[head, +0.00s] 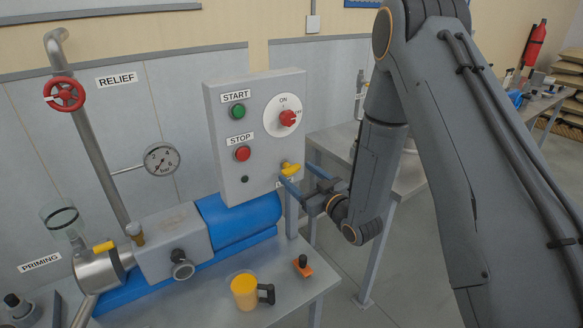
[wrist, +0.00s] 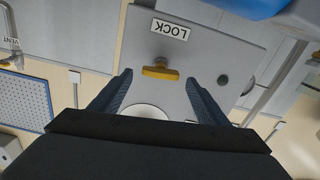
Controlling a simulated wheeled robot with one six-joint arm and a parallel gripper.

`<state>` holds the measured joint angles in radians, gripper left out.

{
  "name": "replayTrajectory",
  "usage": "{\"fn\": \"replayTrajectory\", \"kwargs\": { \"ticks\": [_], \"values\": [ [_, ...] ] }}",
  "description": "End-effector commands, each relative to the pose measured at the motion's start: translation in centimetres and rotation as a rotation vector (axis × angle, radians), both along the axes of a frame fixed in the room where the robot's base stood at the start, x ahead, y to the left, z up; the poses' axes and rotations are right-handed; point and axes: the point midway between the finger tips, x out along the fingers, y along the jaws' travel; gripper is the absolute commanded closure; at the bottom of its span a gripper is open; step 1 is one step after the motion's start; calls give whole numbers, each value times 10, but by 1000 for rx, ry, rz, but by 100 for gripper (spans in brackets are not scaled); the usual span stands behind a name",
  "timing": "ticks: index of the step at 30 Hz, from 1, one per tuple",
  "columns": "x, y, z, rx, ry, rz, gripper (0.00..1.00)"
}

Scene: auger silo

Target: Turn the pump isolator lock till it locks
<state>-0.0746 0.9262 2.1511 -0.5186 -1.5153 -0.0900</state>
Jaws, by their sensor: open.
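The pump isolator lock is a small yellow knob (head: 290,169) at the lower right of the grey control panel (head: 222,120). In the upside-down wrist view the yellow knob (wrist: 160,71) lies crosswise below the LOCK label (wrist: 171,29). My gripper (head: 296,173) is at the panel's lower right corner, its two blue fingers spread. In the wrist view my gripper (wrist: 159,77) is open, with the knob centred between the fingertips and not gripped. I cannot tell whether the knob is level with the fingertips or just beyond them. My gripper partly hides the label in the head view.
The panel holds a green start button (head: 238,111), a red stop button (head: 243,153) and a red rotary switch (head: 288,118) pointing toward OFF.

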Motion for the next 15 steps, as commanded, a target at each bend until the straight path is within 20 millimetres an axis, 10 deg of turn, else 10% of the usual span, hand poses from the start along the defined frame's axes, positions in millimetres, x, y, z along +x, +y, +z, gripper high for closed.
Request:
{"fn": "replayTrajectory", "kwargs": {
  "ticks": [15],
  "values": [
    [38,25,0,2,1,0,31]
  ]
}}
